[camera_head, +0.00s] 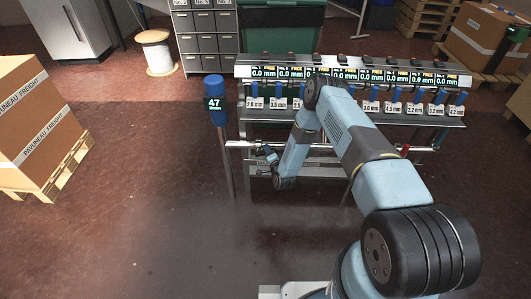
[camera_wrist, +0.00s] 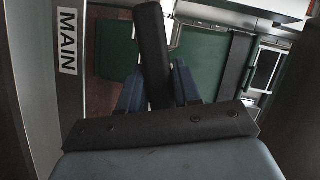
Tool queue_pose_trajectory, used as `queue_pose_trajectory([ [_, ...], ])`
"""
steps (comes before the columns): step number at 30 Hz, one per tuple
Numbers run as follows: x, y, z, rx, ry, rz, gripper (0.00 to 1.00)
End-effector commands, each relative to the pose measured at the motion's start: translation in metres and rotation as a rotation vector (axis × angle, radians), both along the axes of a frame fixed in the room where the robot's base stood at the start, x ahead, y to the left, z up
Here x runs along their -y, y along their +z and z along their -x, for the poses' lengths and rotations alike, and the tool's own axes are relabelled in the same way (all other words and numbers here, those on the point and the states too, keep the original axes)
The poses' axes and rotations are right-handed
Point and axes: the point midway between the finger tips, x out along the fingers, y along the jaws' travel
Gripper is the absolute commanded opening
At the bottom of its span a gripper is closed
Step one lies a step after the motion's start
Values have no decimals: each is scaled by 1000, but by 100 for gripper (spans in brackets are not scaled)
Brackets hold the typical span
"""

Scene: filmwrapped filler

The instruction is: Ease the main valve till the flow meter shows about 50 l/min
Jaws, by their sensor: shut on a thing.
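The flow meter (camera_head: 213,104) is a blue-topped post left of the rack in the head view. Its display reads 47, with a unit line too small to read with certainty. In the wrist view, a white label (camera_wrist: 67,40) reads MAIN. A black bar-like handle (camera_wrist: 152,45), which looks like the main valve's lever, runs between the two blue fingers of my gripper (camera_wrist: 158,88). The gripper is shut on this handle. In the head view my gripper (camera_head: 268,155) is low at the rack's front left, and the handle cannot be made out there.
A white spool (camera_head: 156,52) stands behind. The floor before the rack is clear.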

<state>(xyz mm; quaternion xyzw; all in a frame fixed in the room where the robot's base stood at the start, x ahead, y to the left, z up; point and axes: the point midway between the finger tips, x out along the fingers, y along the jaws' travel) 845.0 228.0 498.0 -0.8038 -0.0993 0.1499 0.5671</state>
Motion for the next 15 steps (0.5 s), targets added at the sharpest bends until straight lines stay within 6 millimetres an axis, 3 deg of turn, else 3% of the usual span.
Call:
queue_pose_trajectory([
  [15,2,-4,0,-1,-2,-38,0],
])
